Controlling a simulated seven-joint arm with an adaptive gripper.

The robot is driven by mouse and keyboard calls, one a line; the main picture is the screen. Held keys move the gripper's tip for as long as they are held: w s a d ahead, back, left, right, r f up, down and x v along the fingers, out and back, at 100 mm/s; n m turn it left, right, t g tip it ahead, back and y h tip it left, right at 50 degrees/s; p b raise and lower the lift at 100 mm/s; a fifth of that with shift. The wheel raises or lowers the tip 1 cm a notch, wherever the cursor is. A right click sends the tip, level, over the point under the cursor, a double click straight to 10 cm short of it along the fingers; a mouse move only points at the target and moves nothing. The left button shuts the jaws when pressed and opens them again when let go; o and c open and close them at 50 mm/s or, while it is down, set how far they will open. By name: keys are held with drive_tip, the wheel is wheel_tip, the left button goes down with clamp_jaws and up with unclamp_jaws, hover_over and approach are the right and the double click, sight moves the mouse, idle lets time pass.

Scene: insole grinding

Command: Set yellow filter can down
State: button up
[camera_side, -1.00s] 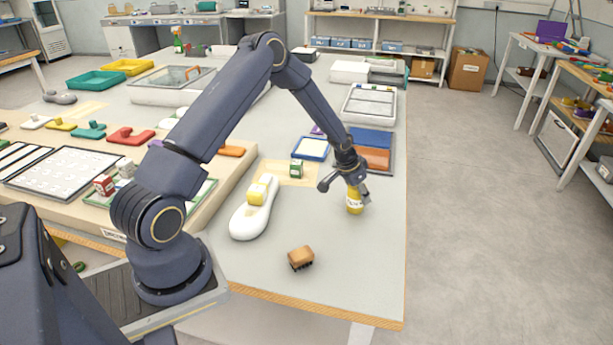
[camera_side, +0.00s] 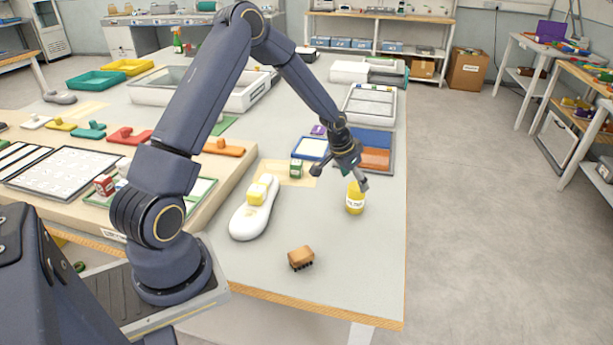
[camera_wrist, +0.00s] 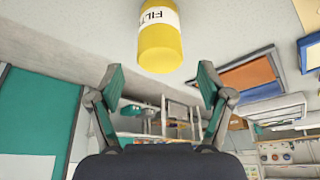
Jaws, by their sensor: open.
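The yellow filter can (camera_side: 355,198), with a white label, stands upright on the grey table near its right edge. It also shows in the wrist view (camera_wrist: 160,45) at the top, beyond my fingertips. My gripper (camera_side: 339,172) is open and empty, above and slightly left of the can in the side view. In the wrist view my two teal-padded fingers (camera_wrist: 160,80) are spread wide, and nothing is between them. The can is apart from both fingers.
A white insole-shaped block (camera_side: 252,212) with a yellow piece on top lies left of the can. A brown brush (camera_side: 300,258) lies in front. A small green box (camera_side: 296,168) and a blue-and-orange tray (camera_side: 376,158) are behind. The table's front right is clear.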

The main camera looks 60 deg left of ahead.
drive_tip(key=s+d+r+y, duration=0.1)
drive_tip(key=s+d+r, duration=0.4)
drive_tip(key=r, duration=0.5)
drive_tip(key=s+d+r+y, duration=0.1)
drive_tip(key=s+d+r, duration=0.1)
drive_tip(key=s+r, duration=0.7)
drive_tip(key=s+d+r+h, duration=0.1)
drive_tip(key=s+d+r, duration=0.1)
drive_tip(key=s, duration=0.6)
drive_tip(key=s+d+r+t+h, duration=0.1)
drive_tip(key=s+d+r, duration=0.2)
drive_tip(key=s+d, duration=0.2)
drive_tip(key=s, duration=0.2)
drive_tip(key=shift+s+r, duration=0.25)
drive_tip(key=shift+s, duration=0.1)
